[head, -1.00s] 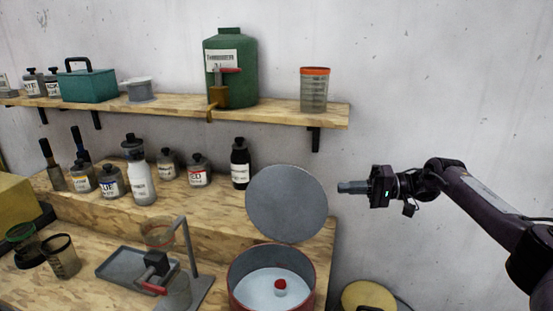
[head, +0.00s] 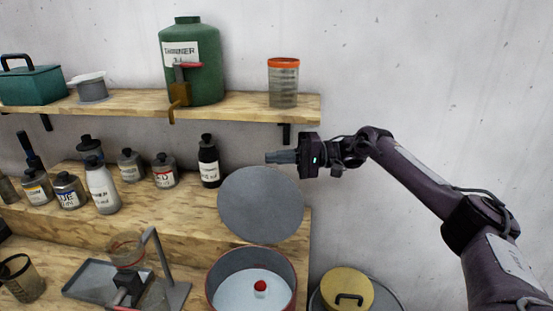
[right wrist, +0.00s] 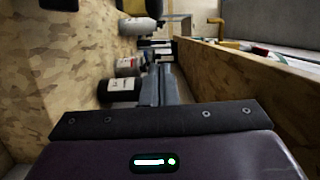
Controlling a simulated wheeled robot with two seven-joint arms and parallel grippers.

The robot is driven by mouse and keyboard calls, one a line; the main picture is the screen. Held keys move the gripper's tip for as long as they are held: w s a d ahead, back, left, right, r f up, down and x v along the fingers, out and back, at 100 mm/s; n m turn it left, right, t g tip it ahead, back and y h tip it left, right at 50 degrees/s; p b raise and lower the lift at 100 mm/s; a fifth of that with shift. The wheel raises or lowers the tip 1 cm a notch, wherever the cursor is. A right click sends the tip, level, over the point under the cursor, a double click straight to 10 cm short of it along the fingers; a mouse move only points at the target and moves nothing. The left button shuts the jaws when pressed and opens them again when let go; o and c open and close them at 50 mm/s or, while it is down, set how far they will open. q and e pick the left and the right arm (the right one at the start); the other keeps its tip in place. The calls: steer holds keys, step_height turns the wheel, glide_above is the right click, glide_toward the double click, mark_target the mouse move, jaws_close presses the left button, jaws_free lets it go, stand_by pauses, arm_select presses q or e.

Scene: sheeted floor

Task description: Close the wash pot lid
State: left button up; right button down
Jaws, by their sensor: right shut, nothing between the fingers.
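The wash pot (head: 210,291) is a round red pot at the bottom centre of the head view, holding pale liquid and a small red-and-white object (head: 260,288). Its round grey lid (head: 261,205) stands raised at the back of the pot, so the pot is open. My right gripper (head: 268,158) is shut and empty. It points left, in the picture just above the lid's top edge; whether it touches the lid I cannot tell. The shut fingers also show in the right wrist view (right wrist: 160,88). My left gripper is not in view.
A wooden shelf (head: 225,110) above holds a green thinner container (head: 195,90) and an orange-lidded cup (head: 283,85). Several bottles, one black (head: 208,165), stand left of the lid. A metal stand (head: 160,260) is left of the pot; a yellow lid (head: 347,292) is right.

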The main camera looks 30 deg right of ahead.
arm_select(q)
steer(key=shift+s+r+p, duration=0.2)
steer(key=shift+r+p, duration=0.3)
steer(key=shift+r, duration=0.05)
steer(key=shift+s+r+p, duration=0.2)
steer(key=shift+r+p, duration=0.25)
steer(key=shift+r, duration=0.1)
arm_select(e)
steer(key=shift+s+a+f, duration=0.1)
steer(key=shift+s+a, duration=0.4)
steer(key=shift+s, duration=0.35)
steer(key=shift+s+a, duration=0.5)
steer(key=shift+s, duration=0.3)
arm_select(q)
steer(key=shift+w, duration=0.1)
